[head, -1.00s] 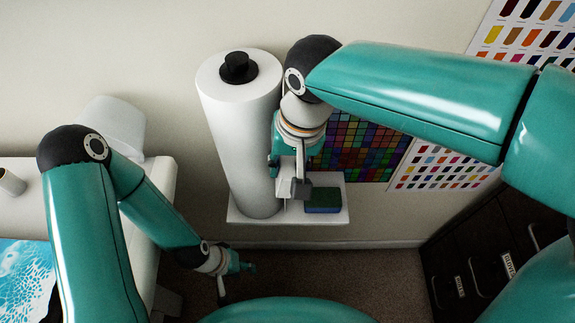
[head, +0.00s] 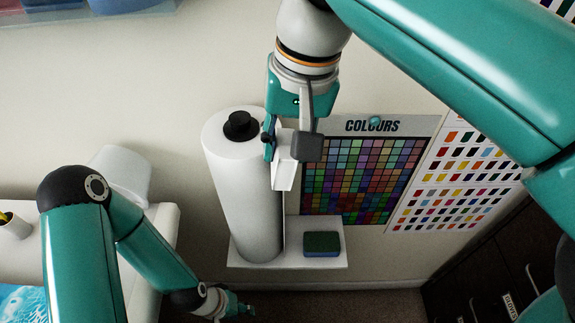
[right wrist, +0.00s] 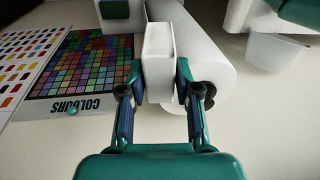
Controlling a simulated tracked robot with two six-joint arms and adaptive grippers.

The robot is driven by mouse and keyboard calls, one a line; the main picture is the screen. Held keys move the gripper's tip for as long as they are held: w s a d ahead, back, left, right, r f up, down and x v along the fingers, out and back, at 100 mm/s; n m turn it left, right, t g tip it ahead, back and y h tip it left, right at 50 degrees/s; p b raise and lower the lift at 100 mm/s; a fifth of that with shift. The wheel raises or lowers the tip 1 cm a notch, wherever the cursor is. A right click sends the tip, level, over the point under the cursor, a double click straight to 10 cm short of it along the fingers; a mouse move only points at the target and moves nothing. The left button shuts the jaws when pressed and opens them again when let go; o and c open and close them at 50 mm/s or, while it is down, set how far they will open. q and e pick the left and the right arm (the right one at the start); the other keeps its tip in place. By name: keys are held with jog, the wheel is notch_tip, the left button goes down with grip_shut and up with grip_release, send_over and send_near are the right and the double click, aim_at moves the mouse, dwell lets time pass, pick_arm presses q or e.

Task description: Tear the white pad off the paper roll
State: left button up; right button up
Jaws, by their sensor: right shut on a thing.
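The white paper roll (head: 243,200) stands upright on a small white shelf (head: 296,260), with a black knob (head: 240,126) on top. My right gripper (head: 291,143) is shut on the white pad (head: 284,176), at the roll's right side near its upper end. In the right wrist view the pad (right wrist: 158,48) is a thin white block between both fingers (right wrist: 158,92), close alongside the roll (right wrist: 203,45). I cannot tell whether pad and roll touch. My left gripper (head: 234,308) is low by the bottom edge, away from the roll; its jaw state is unclear.
A green and blue sponge (head: 322,243) lies on the shelf right of the roll. Colour charts (head: 365,170) hang on the wall behind. A white table (head: 163,235) is at the left, and dark drawers (head: 490,265) stand at the lower right.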

aim_at(286, 144)
notch_tip(286, 144, up, 9)
jog(key=p, duration=0.3)
jog(key=shift+r, duration=0.1)
jog(key=shift+s+r, duration=0.25)
jog(key=shift+s, duration=0.05)
jog(key=shift+s+r, duration=0.2)
jog(key=shift+s, duration=0.7)
jog(key=shift+s+r, duration=0.25)
jog(key=shift+s, duration=0.65)
jog(key=shift+s+r, duration=0.2)
jog(key=shift+s, duration=0.7)
notch_tip(286, 144, up, 4)
jog(key=p, duration=0.4)
